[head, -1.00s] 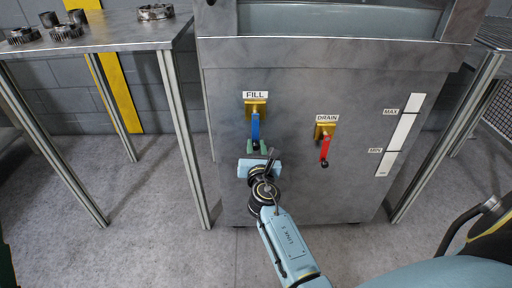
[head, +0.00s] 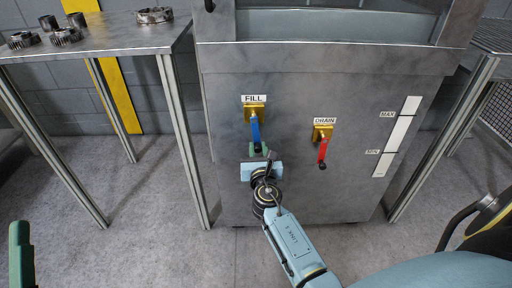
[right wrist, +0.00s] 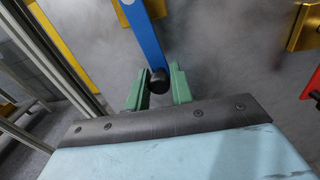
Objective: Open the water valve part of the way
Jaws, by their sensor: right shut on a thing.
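The FILL valve (head: 254,104) has a brass body and a blue lever (head: 256,132) that hangs almost straight down, its lower end tipped slightly to the right. My right gripper (head: 259,150) is shut on the lever's lower end. In the right wrist view, the blue lever (right wrist: 143,35) ends in a black tip (right wrist: 158,81) between the green fingers (right wrist: 160,86). Part of my left gripper (head: 20,255), a green finger, shows at the lower left edge; the rest is out of frame.
The DRAIN valve (head: 323,131) with a red lever (head: 323,152) sits to the right on the same tank front (head: 300,195). A white level gauge (head: 398,136) is farther right. A metal table (head: 110,32) with several gears stands at left. Floor in front is clear.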

